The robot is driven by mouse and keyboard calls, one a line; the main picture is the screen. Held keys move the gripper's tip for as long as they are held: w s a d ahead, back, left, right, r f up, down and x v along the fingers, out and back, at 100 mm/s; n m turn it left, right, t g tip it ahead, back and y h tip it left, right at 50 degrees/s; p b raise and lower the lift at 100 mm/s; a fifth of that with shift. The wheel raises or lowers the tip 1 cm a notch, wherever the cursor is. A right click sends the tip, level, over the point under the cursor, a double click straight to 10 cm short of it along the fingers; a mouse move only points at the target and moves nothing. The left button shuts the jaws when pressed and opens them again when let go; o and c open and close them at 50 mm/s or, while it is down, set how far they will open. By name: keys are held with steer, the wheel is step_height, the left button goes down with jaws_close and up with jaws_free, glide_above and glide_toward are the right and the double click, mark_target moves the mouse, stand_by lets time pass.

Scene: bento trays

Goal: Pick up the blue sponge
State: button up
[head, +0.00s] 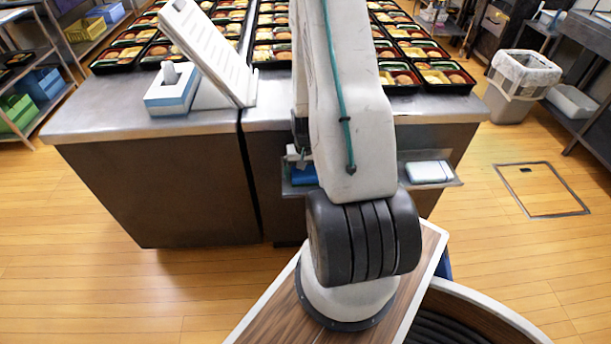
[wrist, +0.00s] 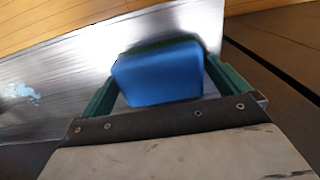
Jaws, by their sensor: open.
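The blue sponge (wrist: 158,78) lies on a metal shelf (wrist: 55,75) in the wrist view, with a dark green strip along its far edge. My gripper (wrist: 163,62) is open, with one green finger on each side of the sponge. The right finger is very close to the sponge; I cannot tell whether either finger touches it. In the head view, part of the blue sponge (head: 303,174) shows on the low shelf at the counter front, and my arm hides the rest of it and most of my gripper.
A white and blue box (head: 430,171) sits at the right end of the low shelf (head: 452,182). Rows of bento trays (head: 418,75) cover the counter (head: 110,118). A tissue box (head: 172,90) stands at its left front corner. A bin (head: 520,85) stands at right.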

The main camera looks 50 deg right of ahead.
steer(key=shift+c, duration=0.3)
steer(key=c, duration=0.8)
steer(key=shift+r, duration=0.15)
